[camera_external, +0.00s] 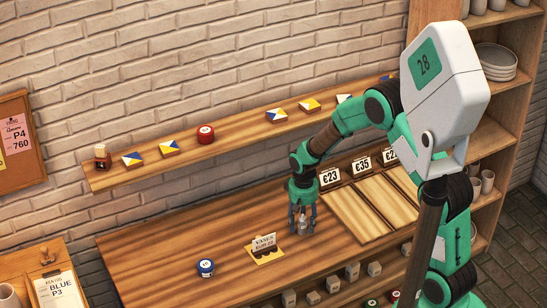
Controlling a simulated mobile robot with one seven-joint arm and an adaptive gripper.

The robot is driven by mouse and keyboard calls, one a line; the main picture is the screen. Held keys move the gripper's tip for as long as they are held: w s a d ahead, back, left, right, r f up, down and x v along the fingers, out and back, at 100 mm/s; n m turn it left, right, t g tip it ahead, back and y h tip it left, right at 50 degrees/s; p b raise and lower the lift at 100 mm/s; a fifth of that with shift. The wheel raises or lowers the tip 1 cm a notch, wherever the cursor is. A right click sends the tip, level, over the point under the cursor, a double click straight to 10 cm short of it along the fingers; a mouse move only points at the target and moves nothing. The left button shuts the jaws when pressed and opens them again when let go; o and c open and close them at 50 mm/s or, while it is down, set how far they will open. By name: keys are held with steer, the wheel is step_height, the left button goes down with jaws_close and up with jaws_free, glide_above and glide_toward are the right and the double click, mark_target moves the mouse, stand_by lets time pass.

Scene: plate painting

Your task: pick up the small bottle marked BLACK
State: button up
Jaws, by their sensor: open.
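No label reading BLACK can be made out at this size. A small dark bottle with a light brown top (102,157) stands upright at the left end of the wall shelf. My gripper (302,228) points down, open, low over the wooden table, to the right of the small card stand. Something small and grey shows between its fingers; I cannot tell whether it is an object or part of the gripper. The gripper is far from the bottle on the shelf.
The wall shelf (240,137) also holds a red round pot (205,134) and several patterned tiles. On the table (160,245) are a blue round pot (205,267), a card stand (264,248) and price signs (362,165) behind wooden panels. The table's left part is clear.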

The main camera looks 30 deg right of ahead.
jaws_close()
steer(key=shift+r, duration=0.1)
steer(key=shift+r, duration=0.4)
step_height(320, 180, up, 3)
steer(key=shift+r+p, duration=0.1)
steer(key=shift+p, duration=0.6)
steer(key=s+d+p, duration=0.2)
steer(key=s, duration=1.3)
steer(key=shift+s+d+r, duration=0.25)
steer(key=shift+s+r, duration=0.15)
steer(key=shift+r, duration=0.05)
